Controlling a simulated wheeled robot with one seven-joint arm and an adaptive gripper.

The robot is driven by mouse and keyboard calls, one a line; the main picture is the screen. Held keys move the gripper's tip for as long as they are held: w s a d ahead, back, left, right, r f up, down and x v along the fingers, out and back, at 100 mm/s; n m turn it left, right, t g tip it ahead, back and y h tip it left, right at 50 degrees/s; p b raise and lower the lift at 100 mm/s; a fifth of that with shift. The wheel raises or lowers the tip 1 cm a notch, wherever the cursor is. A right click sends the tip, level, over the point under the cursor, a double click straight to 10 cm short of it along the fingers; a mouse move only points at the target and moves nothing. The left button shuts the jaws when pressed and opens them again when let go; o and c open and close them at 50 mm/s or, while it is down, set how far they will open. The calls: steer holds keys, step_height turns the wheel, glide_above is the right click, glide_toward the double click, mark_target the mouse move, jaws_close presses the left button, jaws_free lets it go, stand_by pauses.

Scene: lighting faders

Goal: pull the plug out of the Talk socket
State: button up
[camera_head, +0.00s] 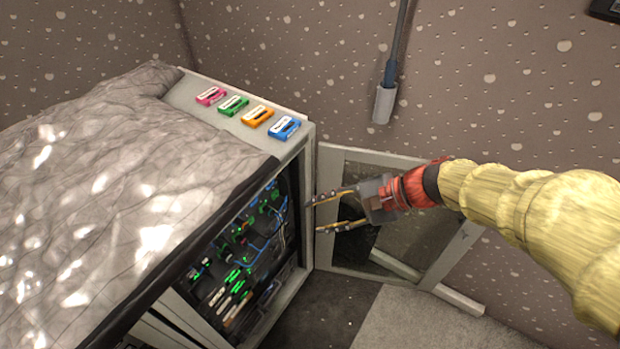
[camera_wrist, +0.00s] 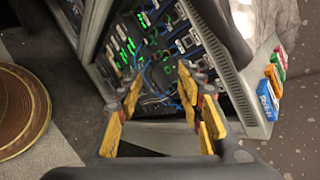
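An open-fronted equipment rack (camera_head: 318,165) holds dark panels (camera_head: 245,235) with green lights, pale labels and several blue cables; the panels also show in the wrist view (camera_wrist: 160,40). I cannot read a Talk label, so I cannot tell which socket or plug is that one. My gripper (camera_head: 316,214) is open and empty, its two fingers pointing left at the rack's open front, apart from the panels. In the wrist view, its yellow-padded fingers (camera_wrist: 162,88) are spread, with panels and blue cables beyond them.
Pink (camera_head: 211,96), green (camera_head: 233,105), orange (camera_head: 257,117) and blue (camera_head: 285,128) blocks sit on the rack's top edge. A crumpled sheet (camera_head: 100,170) covers the rest. An open framed door (camera_head: 435,250) stands behind my gripper. A cable (camera_head: 400,40) runs into a grey wall holder (camera_head: 384,104).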

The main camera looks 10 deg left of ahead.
steer(key=w+a+f+m+t+y+p, duration=0.2)
steer(key=w+a+f+m+y, duration=0.25)
steer(key=w+a+m, duration=0.45)
steer(key=m+t, duration=0.4)
steer(key=m, duration=0.1)
glide_toward(282, 176)
steer(key=a, duration=0.1)
steer(key=shift+b+x, duration=0.95)
steer(key=shift+x, duration=3.6)
steer(key=shift+w+d+r, duration=0.1)
steer(key=shift+c, duration=0.4)
jaws_close()
steer(key=shift+d, duration=0.2)
steer(key=shift+f+p+v, duration=0.15)
steer(key=shift+p+v, duration=0.05)
steer(key=shift+v, duration=0.85)
steer(key=shift+f+p+v, duration=0.2)
steer(key=shift+v, duration=0.85)
